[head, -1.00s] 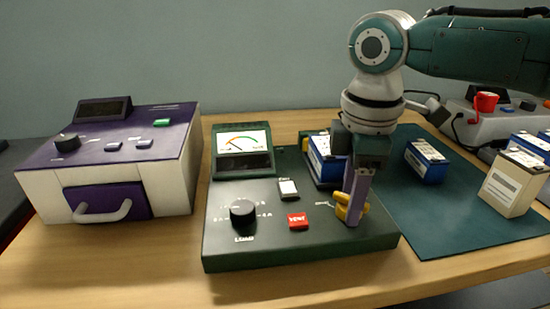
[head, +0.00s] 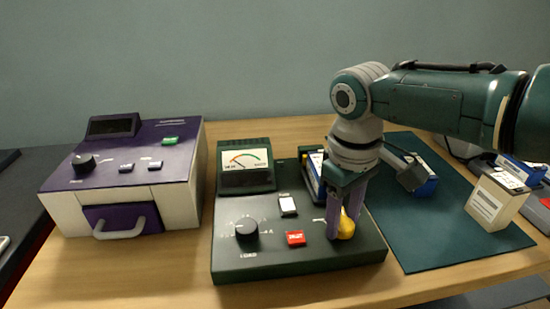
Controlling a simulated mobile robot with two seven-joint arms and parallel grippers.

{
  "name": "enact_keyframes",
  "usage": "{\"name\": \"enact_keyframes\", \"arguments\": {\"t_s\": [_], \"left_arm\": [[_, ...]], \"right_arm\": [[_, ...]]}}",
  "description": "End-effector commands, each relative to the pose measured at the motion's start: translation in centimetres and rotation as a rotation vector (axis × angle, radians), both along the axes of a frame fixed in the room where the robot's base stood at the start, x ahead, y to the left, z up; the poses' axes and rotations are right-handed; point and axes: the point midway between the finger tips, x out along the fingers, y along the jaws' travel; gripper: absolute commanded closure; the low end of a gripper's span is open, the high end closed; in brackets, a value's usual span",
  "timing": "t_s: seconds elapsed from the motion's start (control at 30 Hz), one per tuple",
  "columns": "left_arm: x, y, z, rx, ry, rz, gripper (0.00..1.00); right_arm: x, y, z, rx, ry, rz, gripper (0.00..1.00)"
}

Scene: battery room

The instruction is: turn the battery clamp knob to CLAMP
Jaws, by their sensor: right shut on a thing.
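The green battery tester (head: 300,258) stands on the wooden table. Its yellow clamp knob (head: 346,229) is at the right of its top face, partly hidden by my right gripper. My right gripper (head: 342,230) points down and is shut on the yellow knob. The knob's marking is too hidden and small to read. A blue and white battery (head: 315,177) stands in the tester's bay behind the gripper, mostly hidden. The tester also has a black dial (head: 246,229), a white button (head: 287,205), a red button (head: 295,238) and a needle meter (head: 244,161). My left gripper is out of view.
A purple and white device (head: 130,170) with a drawer handle stands at the left. Another blue battery (head: 522,170) is behind. Bare table lies in front.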

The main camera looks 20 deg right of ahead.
Motion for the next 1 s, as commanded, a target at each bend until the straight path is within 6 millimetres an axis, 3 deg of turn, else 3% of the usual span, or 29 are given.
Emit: {"name": "enact_keyframes", "arguments": {"t_s": [0.5, 1.0], "left_arm": [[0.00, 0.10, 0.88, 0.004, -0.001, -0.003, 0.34], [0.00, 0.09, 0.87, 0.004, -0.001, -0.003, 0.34]], "right_arm": [[0.17, 0.09, 0.11, 0.002, 0.000, -0.464, 1.00], [0.27, 0.01, 0.10, 0.002, -0.003, -0.686, 1.00]]}}
